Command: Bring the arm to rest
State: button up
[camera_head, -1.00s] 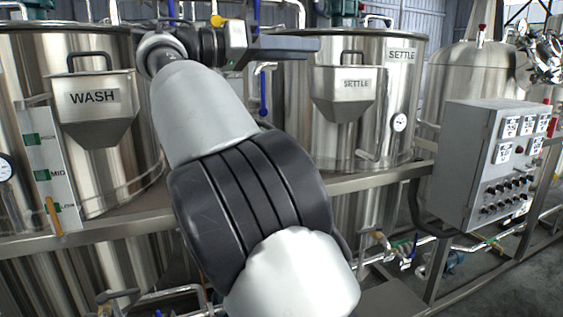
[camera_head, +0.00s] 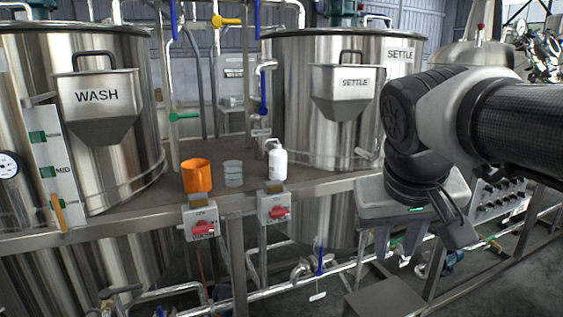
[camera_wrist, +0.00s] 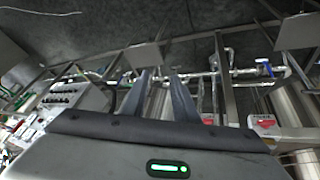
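My arm reaches in from the right edge of the head view, folded at a dark joint, in front of the control panel. My gripper (camera_head: 398,243) hangs below it at the right, with its fingers pointing down. In the wrist view my gripper (camera_wrist: 161,78) shows two fingers standing apart with nothing between them. It touches nothing that I can see.
An orange mug (camera_head: 197,176), a clear jar (camera_head: 233,174) and a white bottle (camera_head: 277,162) stand on the platform between the WASH tank (camera_head: 120,160) and the SETTLE tank (camera_head: 300,110). A control panel (camera_head: 508,196) is partly hidden behind my arm.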

jog(key=s+a+f+y, duration=0.2)
jog(key=s+a+f, duration=0.2)
jog(key=s+f, duration=0.4)
notch_tip(320, 180, up, 22)
jog(key=p, duration=2.2)
jog(key=shift+d+t, duration=0.15)
jog(key=shift+t, duration=0.15)
